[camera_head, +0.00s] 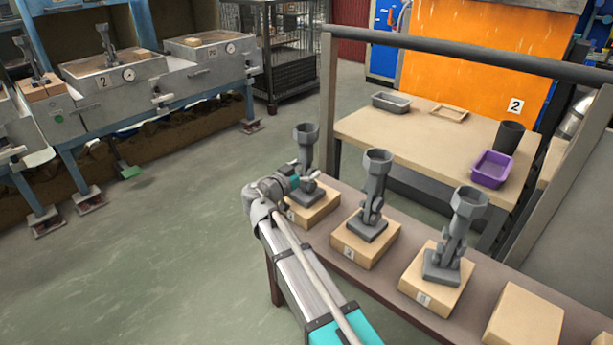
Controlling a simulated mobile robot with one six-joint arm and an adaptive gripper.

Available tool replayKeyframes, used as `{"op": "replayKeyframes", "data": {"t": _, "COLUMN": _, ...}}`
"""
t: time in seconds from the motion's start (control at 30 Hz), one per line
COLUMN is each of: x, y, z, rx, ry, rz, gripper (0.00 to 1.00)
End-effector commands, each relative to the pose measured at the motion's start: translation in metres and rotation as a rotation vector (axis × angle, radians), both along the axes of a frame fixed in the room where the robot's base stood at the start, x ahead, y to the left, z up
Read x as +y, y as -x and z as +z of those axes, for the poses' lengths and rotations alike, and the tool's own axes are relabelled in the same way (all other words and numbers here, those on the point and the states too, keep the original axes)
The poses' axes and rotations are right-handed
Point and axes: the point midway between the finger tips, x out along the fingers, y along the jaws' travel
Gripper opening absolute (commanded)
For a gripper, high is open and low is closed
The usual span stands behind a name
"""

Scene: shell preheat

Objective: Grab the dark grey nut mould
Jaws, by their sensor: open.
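Three dark grey mould pieces with cup-shaped tops stand upright on light wooden blocks along the near bench. The left one (306,150) is on the block (313,212) nearest my gripper. The middle one (374,185) and the right one (460,225) stand farther along to the right. I cannot tell from their shapes alone which is the nut mould. My gripper (312,181), with teal parts, is open at the lower part of the left piece. It partly hides that piece's base, and I cannot tell whether the two touch.
An empty wooden block (525,314) sits at the bench's right end. A grey rail (470,52) spans above a back table (430,135) holding a grey tray (391,102), a wooden frame (449,113), a purple tray (492,169) and a black cup (508,137).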

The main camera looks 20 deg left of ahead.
Motion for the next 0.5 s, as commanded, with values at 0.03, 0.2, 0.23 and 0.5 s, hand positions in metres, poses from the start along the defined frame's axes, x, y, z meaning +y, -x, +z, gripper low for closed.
{"op": "replayKeyframes", "data": {"t": 0.03, "x": -0.0001, "y": 0.0, "z": 0.0, "rx": 0.0, "ry": 0.0, "rz": 0.0, "gripper": 1.0}}
{"op": "replayKeyframes", "data": {"t": 0.2, "x": -0.0004, "y": -0.0001, "z": 0.0, "rx": 0.0, "ry": 0.0, "rz": -0.001, "gripper": 1.0}}
{"op": "replayKeyframes", "data": {"t": 0.23, "x": -0.0004, "y": -0.0001, "z": 0.0, "rx": 0.0, "ry": 0.0, "rz": -0.001, "gripper": 1.0}}
{"op": "replayKeyframes", "data": {"t": 0.5, "x": -0.0007, "y": -0.0003, "z": 0.0, "rx": 0.0, "ry": 0.0, "rz": -0.001, "gripper": 0.61}}
